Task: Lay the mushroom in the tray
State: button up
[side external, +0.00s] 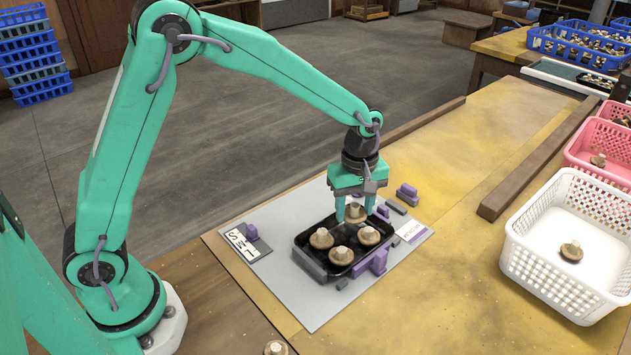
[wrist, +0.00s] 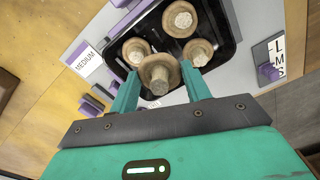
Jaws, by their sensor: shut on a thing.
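My gripper (side external: 354,212) points down over the far end of the black tray (side external: 318,266) and is shut on a mushroom (side external: 354,213). In the wrist view the held mushroom (wrist: 158,76) sits between the two green fingertips (wrist: 160,84), its stem toward the camera. It is at the tray's near edge in that view; I cannot tell whether it touches the tray floor. Three other mushrooms lie stem up in the tray: one at left (side external: 321,238), one at front (side external: 341,255) and one at right (side external: 368,236).
The tray lies on a grey mat (side external: 270,285) with purple blocks (side external: 378,262) against it and size labels (side external: 242,244). A white basket (side external: 540,270) holding a mushroom (side external: 571,251) and a pink basket (side external: 600,150) stand right. A wooden strip (side external: 540,158) crosses the table.

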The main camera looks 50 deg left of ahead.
send_over(349, 227)
notch_tip(349, 227, down, 3)
jog(key=shift+f, duration=0.1)
jog(key=shift+f, duration=1.95)
jog(key=shift+f, duration=0.15)
